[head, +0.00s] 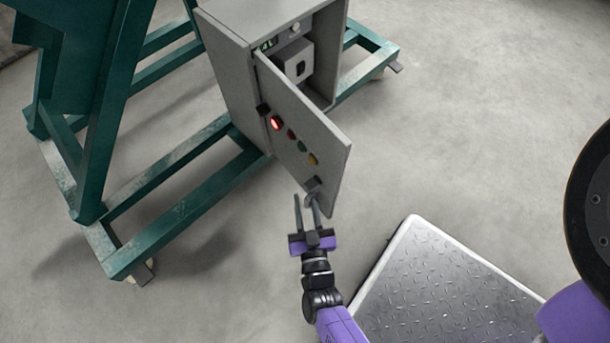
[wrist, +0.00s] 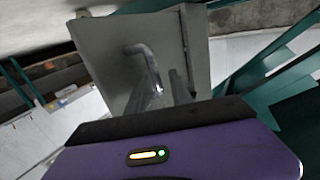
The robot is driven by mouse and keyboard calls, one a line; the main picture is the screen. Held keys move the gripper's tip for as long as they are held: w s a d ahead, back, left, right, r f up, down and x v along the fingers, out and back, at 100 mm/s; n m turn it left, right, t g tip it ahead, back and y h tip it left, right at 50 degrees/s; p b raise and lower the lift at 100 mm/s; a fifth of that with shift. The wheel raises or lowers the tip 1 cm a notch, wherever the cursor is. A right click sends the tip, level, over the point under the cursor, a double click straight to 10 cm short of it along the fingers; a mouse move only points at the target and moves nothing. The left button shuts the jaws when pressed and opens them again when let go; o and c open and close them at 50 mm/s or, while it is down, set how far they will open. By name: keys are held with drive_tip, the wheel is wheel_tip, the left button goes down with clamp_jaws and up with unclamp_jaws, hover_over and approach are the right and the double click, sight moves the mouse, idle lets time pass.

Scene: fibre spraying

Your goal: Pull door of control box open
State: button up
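The grey control box (head: 232,75) is mounted on a green frame. Its door (head: 318,135) stands swung well out, showing the inside. The door carries a lit red button and several other coloured buttons. A bent metal handle (head: 312,186) is near the door's lower free edge; it also shows in the wrist view (wrist: 148,62) against the door panel (wrist: 108,48). My gripper (head: 306,203) is at the handle, its two fingers apart. The right finger is close to or touching the handle; I cannot tell which. The handle does not look clamped.
The green wheeled frame (head: 190,155) extends left and behind the box. A metal tread-plate platform (head: 450,285) lies at lower right, near my arm. The concrete floor right of the door is clear.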

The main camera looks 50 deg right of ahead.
drive_tip(key=p+v, duration=0.1)
drive_tip(key=v, duration=0.6)
drive_tip(key=shift+s+a, duration=0.25)
idle(0.3)
